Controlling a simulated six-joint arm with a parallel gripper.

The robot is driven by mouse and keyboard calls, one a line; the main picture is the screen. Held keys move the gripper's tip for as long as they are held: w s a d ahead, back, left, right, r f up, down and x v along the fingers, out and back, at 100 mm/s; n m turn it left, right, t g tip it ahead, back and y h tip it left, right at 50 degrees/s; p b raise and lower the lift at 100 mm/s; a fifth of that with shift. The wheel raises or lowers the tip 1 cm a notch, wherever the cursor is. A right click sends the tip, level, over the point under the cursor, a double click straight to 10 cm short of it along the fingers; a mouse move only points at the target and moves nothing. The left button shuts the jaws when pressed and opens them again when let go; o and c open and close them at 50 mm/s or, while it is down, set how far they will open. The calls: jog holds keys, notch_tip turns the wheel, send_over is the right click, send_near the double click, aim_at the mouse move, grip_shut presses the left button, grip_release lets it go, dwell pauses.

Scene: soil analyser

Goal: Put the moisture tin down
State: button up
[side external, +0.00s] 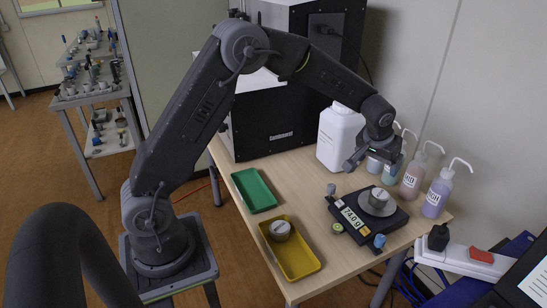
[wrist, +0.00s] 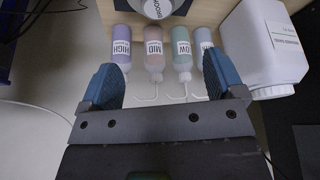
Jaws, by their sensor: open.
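A metal moisture tin (side external: 378,195) with a white label stands upright on the round pan of the black balance (side external: 349,219). The balance's display seems to read 74.0 g. A second, similar tin (side external: 280,230) stands in the yellow tray (side external: 311,263). My gripper (side external: 370,165) is open and empty, above and slightly behind the balance, apart from the tin on it. In the wrist view my gripper (wrist: 162,82) shows its two blue fingers spread wide with nothing between them. The tin on the balance (wrist: 158,8) is cut off at the top edge there.
Wash bottles, including the pink one (side external: 413,175) and the purple one (side external: 437,193), stand right behind the balance. A big white jug (side external: 339,137) stands left of them. An empty green tray (side external: 254,190) lies near the black analyser (side external: 282,125). Bare table lies between green tray and balance.

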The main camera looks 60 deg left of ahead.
jog(key=s+d+r+m, duration=0.2)
jog(key=s+r, duration=1.1)
jog(key=s, duration=0.4)
jog(key=s+d+m+t+h, duration=0.1)
jog(key=s+m, duration=0.1)
jog(key=s, duration=1.5)
jog(key=shift+d+h, duration=0.15)
jog(key=shift+h, duration=0.15)
